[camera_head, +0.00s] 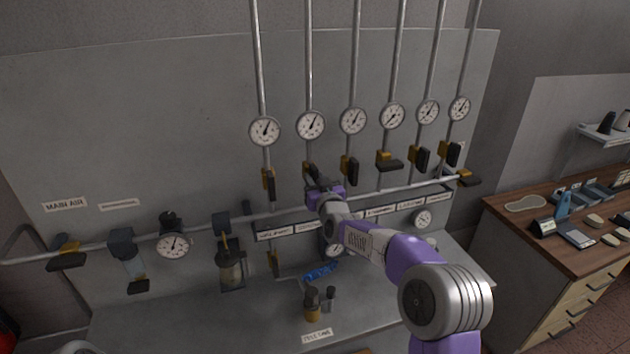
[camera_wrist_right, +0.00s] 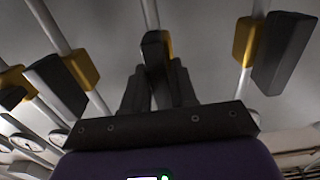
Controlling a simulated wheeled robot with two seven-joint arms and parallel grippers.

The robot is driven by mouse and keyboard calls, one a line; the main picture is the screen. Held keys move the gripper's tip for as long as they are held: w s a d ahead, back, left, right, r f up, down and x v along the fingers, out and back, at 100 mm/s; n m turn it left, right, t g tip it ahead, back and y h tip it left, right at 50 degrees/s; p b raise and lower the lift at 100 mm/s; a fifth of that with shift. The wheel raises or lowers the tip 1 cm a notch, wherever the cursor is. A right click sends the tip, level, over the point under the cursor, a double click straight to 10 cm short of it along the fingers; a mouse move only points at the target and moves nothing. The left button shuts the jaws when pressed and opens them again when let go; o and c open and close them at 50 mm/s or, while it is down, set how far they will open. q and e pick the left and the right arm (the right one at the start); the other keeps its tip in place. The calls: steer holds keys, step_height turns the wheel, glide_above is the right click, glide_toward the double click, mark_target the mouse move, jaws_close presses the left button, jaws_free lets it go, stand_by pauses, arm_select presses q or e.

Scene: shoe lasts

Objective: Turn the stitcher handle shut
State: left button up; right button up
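A row of vertical pipes on the grey panel carries yellow valves with dark handles. My right gripper (camera_head: 314,180) is at the dark handle (camera_head: 311,170) of the second pipe from the left; the label below is too small to read as stitcher. In the right wrist view this handle (camera_wrist_right: 155,48) lies between the two dark fingers of my right gripper (camera_wrist_right: 158,88), which are close together on either side of it. The handle seems to run along its pipe. My left gripper is not in view.
Neighbouring handles stand close on both sides, at the first pipe (camera_head: 268,181) and third pipe (camera_head: 349,169). The fourth pipe's handle (camera_head: 389,163) points sideways. A horizontal pipe (camera_head: 100,243) crosses the panel.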

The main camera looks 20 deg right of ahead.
jaws_close()
steer(key=shift+f+m+b, duration=0.2)
steer(key=shift+m+b, duration=0.5)
steer(key=shift+b, duration=0.4)
steer(key=m+b, duration=0.3)
steer(key=b, duration=0.1)
steer(key=shift+d, duration=0.1)
steer(key=m+b, duration=0.2)
steer(key=m, duration=0.1)
steer(key=m+b, duration=0.2)
steer(key=m, duration=0.3)
steer(key=shift+m+b, duration=0.3)
steer(key=shift+b, duration=0.05)
steer(key=m+b, duration=0.1)
steer(key=m, duration=0.3)
steer(key=shift+d+m, duration=0.1)
steer(key=shift+m, duration=0.3)
